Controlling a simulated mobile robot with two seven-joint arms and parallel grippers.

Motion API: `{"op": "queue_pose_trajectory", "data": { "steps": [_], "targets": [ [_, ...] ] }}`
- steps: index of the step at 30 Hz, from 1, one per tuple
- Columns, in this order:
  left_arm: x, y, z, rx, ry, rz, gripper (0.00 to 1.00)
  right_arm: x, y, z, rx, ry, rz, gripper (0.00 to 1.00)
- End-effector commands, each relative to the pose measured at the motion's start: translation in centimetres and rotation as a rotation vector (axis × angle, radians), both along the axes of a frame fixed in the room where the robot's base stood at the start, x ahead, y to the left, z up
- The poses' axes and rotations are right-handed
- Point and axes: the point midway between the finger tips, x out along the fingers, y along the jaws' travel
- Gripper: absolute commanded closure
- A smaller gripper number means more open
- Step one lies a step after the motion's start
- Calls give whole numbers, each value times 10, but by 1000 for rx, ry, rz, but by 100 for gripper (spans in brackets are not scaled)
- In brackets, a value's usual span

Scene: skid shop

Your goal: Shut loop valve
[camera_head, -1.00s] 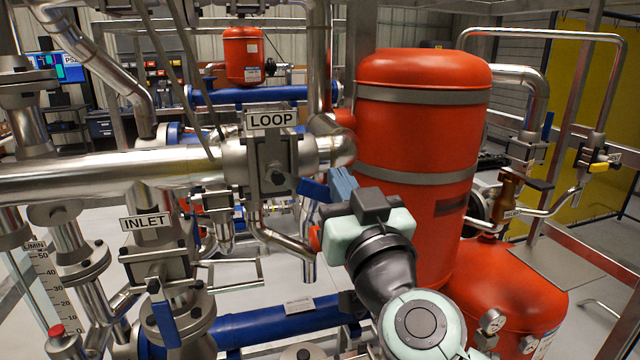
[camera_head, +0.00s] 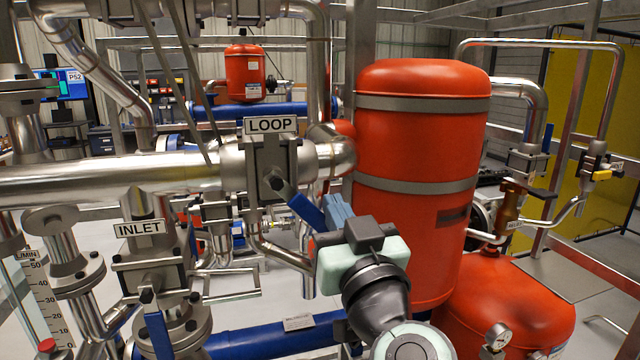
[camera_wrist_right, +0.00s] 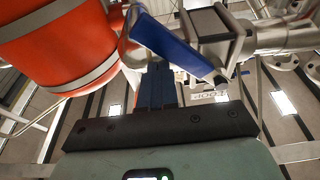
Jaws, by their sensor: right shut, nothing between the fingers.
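The loop valve (camera_head: 270,160) sits on the large steel pipe under the LOOP label (camera_head: 270,125). Its blue lever (camera_head: 306,212) slants down and to the right from the valve's stem. In the right wrist view the lever (camera_wrist_right: 172,42) crosses just beyond my fingertips. My right gripper (camera_head: 337,207), with blue fingers, is shut and empty beside the lever's outer end. I cannot tell whether the fingers touch the lever. The fingers also show in the right wrist view (camera_wrist_right: 157,82). My left gripper is not in view.
A tall red tank (camera_head: 420,190) stands close behind and right of my right gripper, with a second red tank (camera_head: 510,305) lower right. The inlet valve (camera_head: 152,268) with a blue lever (camera_head: 158,335) is at lower left. A blue pipe (camera_head: 270,338) runs below.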

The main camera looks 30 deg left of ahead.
Motion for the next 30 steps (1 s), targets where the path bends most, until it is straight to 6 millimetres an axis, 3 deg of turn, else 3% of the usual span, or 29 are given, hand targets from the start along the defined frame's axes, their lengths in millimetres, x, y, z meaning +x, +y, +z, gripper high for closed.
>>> {"op": "queue_pose_trajectory", "data": {
  "steps": [5,15,30],
  "targets": [
    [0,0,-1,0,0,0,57,-1,1,-1,0,0,0,100],
    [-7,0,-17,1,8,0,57,-11,10,-23,0,1,2,100],
    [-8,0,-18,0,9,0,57,-16,14,-27,0,1,1,100]
  ]
}}
